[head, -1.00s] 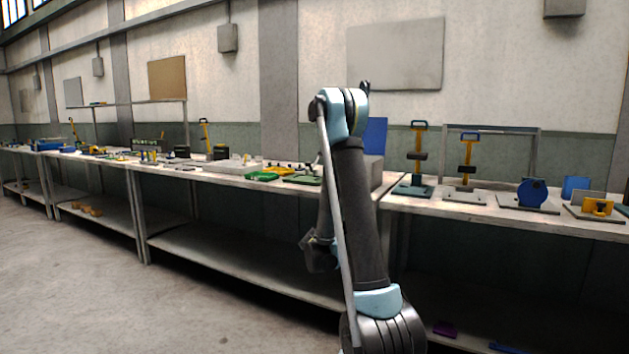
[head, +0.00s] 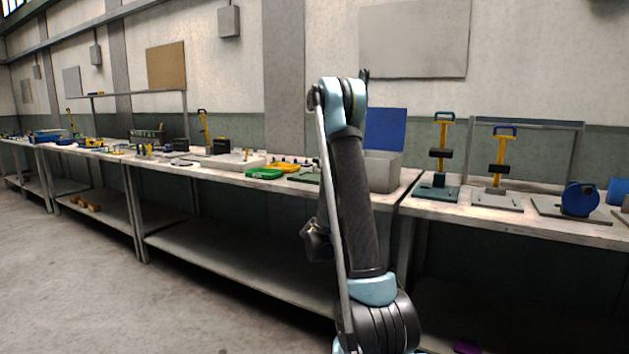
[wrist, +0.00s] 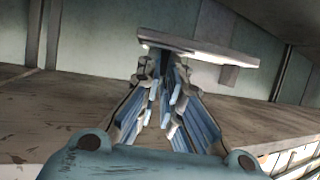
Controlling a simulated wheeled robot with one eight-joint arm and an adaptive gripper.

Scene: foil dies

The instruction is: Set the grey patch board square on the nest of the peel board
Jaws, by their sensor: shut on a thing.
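My gripper (wrist: 168,78) shows in the wrist view, with its fingers closed together at the tips. It is shut on a pale grey flat board (wrist: 198,46), which looks like the grey patch board. The board sticks out to the right past the fingertips, with a grey block-like part (wrist: 228,75) under it. It is held up in front of the wall, above a worn bench top. In the head view my arm hides the held board. I cannot tell which thing is the peel board or its nest.
A long bench (head: 220,172) runs to the left with a green tray (head: 264,174) and a yellow tray (head: 286,167). A grey box (head: 382,172) stands behind my arm. The right bench carries yellow-handled presses (head: 441,160) and a blue disc (head: 579,199). Floor at left is clear.

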